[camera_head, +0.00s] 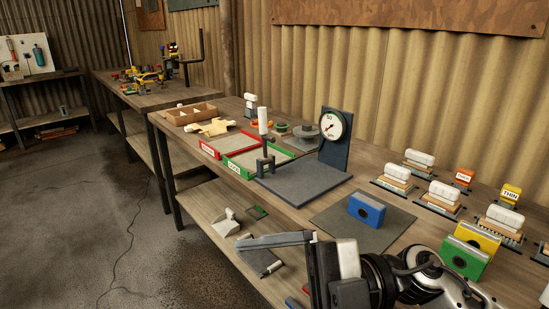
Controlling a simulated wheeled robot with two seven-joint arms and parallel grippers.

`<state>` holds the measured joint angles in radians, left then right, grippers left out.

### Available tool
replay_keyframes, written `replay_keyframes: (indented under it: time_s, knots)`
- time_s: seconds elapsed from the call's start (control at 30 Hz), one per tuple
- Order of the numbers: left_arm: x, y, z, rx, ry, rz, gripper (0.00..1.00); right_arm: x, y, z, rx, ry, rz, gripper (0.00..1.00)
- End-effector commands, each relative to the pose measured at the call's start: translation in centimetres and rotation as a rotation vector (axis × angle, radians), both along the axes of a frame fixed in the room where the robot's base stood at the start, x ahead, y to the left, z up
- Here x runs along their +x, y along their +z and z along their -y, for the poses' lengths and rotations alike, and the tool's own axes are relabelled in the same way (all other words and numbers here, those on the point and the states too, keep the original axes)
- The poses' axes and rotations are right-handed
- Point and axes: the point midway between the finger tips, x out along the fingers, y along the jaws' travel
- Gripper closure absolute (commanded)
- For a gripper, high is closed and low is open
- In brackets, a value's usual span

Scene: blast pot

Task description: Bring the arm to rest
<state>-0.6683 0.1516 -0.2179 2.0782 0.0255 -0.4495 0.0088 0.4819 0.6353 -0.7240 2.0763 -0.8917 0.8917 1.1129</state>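One arm of mine comes in from the lower right; it is my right arm. Its gripper (335,272) is in front of the bench's front edge, low in the picture. Grey finger-like parts reach left from it over the lower shelf. Whether the fingers are apart or together is unclear, and no held object can be made out. My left arm and gripper are not in view.
A blue block (367,209) stands on a grey mat (335,222) behind the gripper. A dial gauge (333,124) stands on a dark base plate. Green (467,257) and yellow (478,237) blocks stand at right. Red-edged (210,149) and green-edged (235,168) trays lie left.

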Motion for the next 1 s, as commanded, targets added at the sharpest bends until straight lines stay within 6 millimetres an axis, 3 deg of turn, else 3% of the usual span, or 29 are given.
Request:
replay_keyframes:
  time_s: [0.1, 0.17, 0.23, 0.33, 0.43, 0.5, 0.63, 0.8, 1.0]
  knots:
    - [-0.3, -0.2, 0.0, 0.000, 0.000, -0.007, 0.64, 3.8, 0.9, 0.5, 0.316, -0.309, -0.196, 0.00]
    - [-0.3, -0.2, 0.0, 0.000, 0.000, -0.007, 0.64, 6.3, -0.3, 2.0, 0.406, -0.502, -0.302, 0.00]
    - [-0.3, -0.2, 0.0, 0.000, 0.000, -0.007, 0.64, 8.8, -3.5, 4.3, 0.452, -0.740, -0.442, 0.00]
    - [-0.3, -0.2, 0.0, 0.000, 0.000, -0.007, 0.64, 10.3, -10.2, 7.9, 0.409, -1.054, -0.645, 0.00]
    - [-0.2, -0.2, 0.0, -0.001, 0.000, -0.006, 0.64, 9.3, -17.1, 10.7, 0.289, -1.283, -0.828, 0.00]
    - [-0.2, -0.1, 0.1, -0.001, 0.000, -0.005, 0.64, 7.5, -21.5, 12.3, 0.184, -1.398, -0.944, 0.00]
    - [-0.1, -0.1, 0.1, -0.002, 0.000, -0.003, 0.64, 3.4, -27.5, 14.1, 0.002, -1.522, -1.112, 0.00]
    - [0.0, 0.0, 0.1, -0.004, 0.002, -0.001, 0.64, -0.2, -31.2, 15.0, -0.138, -1.576, -1.225, 0.00]
    - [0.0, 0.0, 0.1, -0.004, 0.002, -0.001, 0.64, -0.7, -31.7, 15.1, -0.161, -1.582, -1.243, 0.00]
